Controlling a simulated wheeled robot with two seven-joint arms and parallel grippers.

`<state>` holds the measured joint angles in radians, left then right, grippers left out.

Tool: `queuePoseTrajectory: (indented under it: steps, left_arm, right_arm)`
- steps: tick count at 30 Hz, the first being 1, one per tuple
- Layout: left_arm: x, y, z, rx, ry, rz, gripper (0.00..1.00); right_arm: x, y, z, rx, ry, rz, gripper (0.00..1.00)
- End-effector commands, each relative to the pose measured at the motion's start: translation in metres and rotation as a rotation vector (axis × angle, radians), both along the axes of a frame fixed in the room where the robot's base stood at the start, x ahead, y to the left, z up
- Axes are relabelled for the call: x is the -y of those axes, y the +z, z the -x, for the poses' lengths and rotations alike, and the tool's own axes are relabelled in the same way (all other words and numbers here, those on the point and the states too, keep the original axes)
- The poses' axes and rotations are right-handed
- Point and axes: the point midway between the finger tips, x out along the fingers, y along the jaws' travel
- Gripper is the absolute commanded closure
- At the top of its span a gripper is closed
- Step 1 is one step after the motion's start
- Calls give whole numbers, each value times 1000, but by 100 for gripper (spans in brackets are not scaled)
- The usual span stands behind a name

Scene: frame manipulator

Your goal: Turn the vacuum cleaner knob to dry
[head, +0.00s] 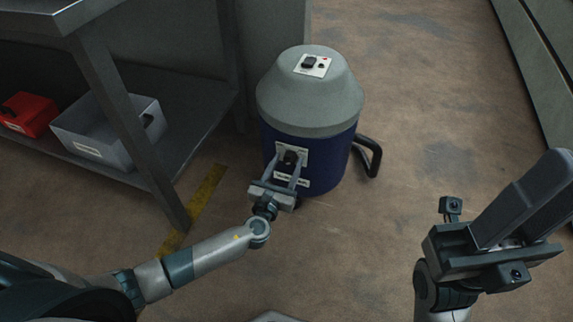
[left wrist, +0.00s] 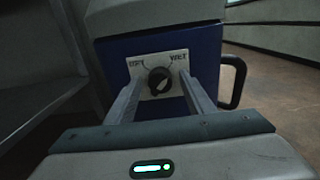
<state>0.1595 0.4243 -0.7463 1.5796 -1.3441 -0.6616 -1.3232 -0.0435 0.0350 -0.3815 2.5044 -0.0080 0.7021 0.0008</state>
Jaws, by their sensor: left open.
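The vacuum cleaner (head: 310,105) stands upright on the floor, with a grey top and a blue body. Its round black knob (left wrist: 160,80) sits on a white front plate (left wrist: 177,62), with one label at each side; the left seems to read DRY and the right WET. A light mark on the knob slants toward the upper right. My left gripper (head: 290,165) is open, with one finger on each side of the knob; I cannot tell if they touch it. My right gripper (head: 530,195) is raised at the right, away from the vacuum.
A metal shelf (head: 185,140) at the left holds a red bin (head: 30,112) and a grey bin (head: 105,135). A black hose or handle (head: 374,158) sticks out at the vacuum's right side. The floor right of the vacuum is clear.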

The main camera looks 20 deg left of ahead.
Motion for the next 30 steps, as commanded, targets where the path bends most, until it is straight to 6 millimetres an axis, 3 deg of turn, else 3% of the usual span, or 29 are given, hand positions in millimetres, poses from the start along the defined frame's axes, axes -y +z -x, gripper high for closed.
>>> queuePoseTrajectory:
  steps: [2,3,8,20,30]
  left_arm:
    - [0,0,0,0,0,0,52]
    - [0,0,0,0,0,0,56]
    - [0,0,0,0,0,0,93]
    - [0,-1,1,-1,-1,39,93]
    - [0,-2,1,-8,0,223,93]
  right_arm:
    - [0,0,-1,-2,0,0,69]
    - [-1,-1,-1,-4,0,1,69]
    - [-1,-2,-3,-10,0,2,69]
    - [-2,-6,-5,-15,1,3,69]
    - [-3,-3,0,13,16,-6,69]
